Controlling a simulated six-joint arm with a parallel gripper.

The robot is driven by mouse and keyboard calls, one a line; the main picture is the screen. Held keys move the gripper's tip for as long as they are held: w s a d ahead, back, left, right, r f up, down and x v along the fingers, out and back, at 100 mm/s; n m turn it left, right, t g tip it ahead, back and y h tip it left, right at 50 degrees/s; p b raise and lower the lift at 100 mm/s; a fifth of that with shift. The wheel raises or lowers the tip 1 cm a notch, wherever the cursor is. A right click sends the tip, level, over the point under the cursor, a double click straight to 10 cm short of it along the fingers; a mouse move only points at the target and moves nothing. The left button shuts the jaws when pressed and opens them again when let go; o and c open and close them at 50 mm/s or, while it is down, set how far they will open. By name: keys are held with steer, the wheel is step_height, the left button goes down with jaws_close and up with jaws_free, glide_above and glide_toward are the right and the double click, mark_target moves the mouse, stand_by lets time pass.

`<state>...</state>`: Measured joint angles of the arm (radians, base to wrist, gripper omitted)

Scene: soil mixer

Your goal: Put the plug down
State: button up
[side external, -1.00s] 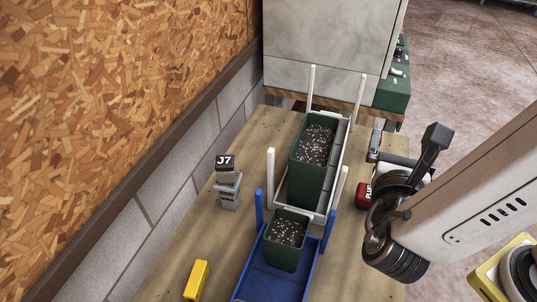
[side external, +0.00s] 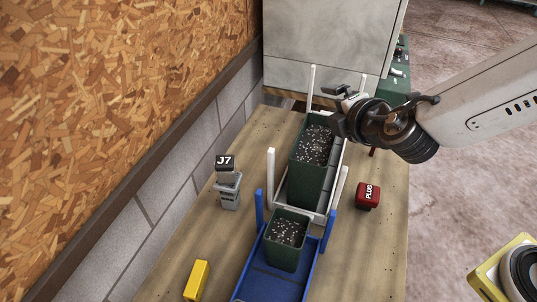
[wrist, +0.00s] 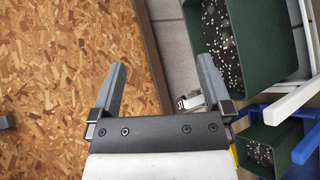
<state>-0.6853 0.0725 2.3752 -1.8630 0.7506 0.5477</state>
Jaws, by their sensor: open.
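The plug does not show in the wrist view.
A large green soil pot (side external: 311,165) stands in the white rack (side external: 345,180). A smaller pot (side external: 286,240) stands in the blue tray (side external: 262,280). The grey J7 connector (side external: 229,190) and a yellow block (side external: 197,280) are at left. A board wall (side external: 110,90) bounds the left.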

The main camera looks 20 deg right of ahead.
steer(key=w+m+y, duration=0.1)
steer(key=y, duration=0.1)
steer(key=r+m+g+y, duration=0.1)
steer(key=m+g+y, duration=0.2)
steer(key=m+g, duration=0.7)
glide_above(370, 192)
steer(key=s+d, duration=0.1)
steer(key=f, duration=1.7)
steer(key=shift+s+d+f, duration=0.1)
steer(key=shift+s+f, duration=0.15)
steer(key=shift+f, duration=0.05)
steer(key=shift+f, duration=0.15)
steer(key=shift+x, duration=1.15)
steer(key=shift+w+f, duration=0.2)
steer(key=shift+x, duration=2.4)
steer(key=shift+d, duration=0.1)
